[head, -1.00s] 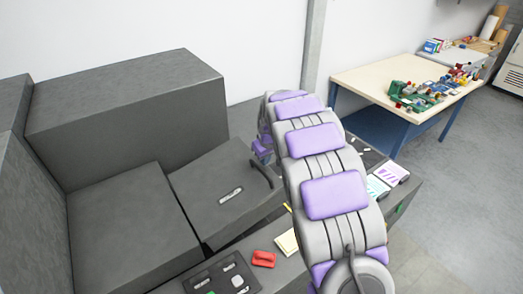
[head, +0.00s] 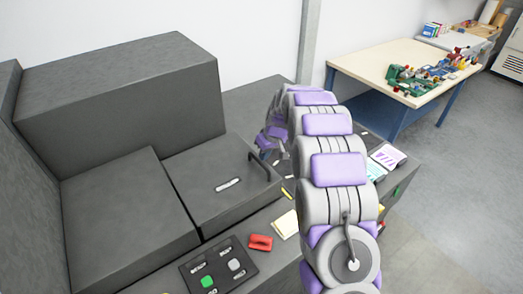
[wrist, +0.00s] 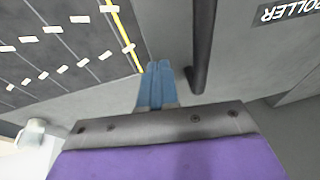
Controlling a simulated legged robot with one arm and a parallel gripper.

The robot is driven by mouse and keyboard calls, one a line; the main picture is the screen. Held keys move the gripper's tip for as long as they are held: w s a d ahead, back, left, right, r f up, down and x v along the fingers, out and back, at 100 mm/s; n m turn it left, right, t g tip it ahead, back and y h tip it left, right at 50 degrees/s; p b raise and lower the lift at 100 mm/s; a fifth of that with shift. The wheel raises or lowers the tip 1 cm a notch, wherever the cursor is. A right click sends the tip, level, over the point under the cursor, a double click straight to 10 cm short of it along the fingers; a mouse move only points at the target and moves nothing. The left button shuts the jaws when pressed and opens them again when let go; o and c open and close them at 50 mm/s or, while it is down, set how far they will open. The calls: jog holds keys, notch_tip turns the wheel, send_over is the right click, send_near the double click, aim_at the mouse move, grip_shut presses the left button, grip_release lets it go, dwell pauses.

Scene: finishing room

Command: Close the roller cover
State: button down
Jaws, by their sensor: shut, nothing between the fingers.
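The roller cover (head: 215,193) is a dark grey, box-like lid at the centre left of the head view, with a light plate on top. Its dark bar handle (head: 260,166) is near its right edge. In the wrist view a dark bar (wrist: 203,45), likely this handle, runs just right of my gripper (wrist: 157,68), near a "ROLLER" label (wrist: 285,12). My blue fingers are together and hold nothing. I cannot tell whether they touch the bar. My arm hides part of the area beyond the cover, and how far the cover is open is unclear.
A dark surface with white dashes and a yellow line (wrist: 70,45) lies left of the fingers. A workbench (head: 400,70) stands back right; floor at right is clear.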

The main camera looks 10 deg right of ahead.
jog(key=shift+d+f, duration=0.1)
jog(key=shift+f, duration=0.45)
jog(key=shift+s+a+f, duration=0.2)
jog(key=shift+s+a, duration=0.05)
jog(key=shift+a, duration=0.05)
jog(key=shift+s, duration=0.1)
jog(key=r, duration=0.4)
jog(key=shift+w+a+r, duration=0.1)
jog(key=shift+w+r, duration=0.1)
jog(key=shift+w, duration=0.15)
jog(key=v, duration=1)
jog(key=shift+d+r, duration=0.15)
jog(key=shift+d, duration=0.1)
jog(key=s+a+f+m+g+h+b, duration=0.1)
jog(key=s+a+b, duration=0.15)
jog(key=s, duration=0.85)
jog(key=s+a+f+m+g+b, duration=0.1)
jog(key=s+f+b, duration=0.15)
jog(key=s, duration=0.85)
jog(key=s+a+f+m+g+h+b, duration=0.1)
jog(key=s+a+b, duration=0.15)
jog(key=s, duration=0.95)
jog(key=s+d+f+m+g+b, duration=0.1)
jog(key=s+f+b, duration=0.2)
jog(key=s, duration=1.1)
notch_tip(320, 180, down, 3)
jog(key=shift+s+d+f+h, duration=0.1)
jog(key=shift+s+d+h, duration=0.15)
jog(key=shift+s+h, duration=0.05)
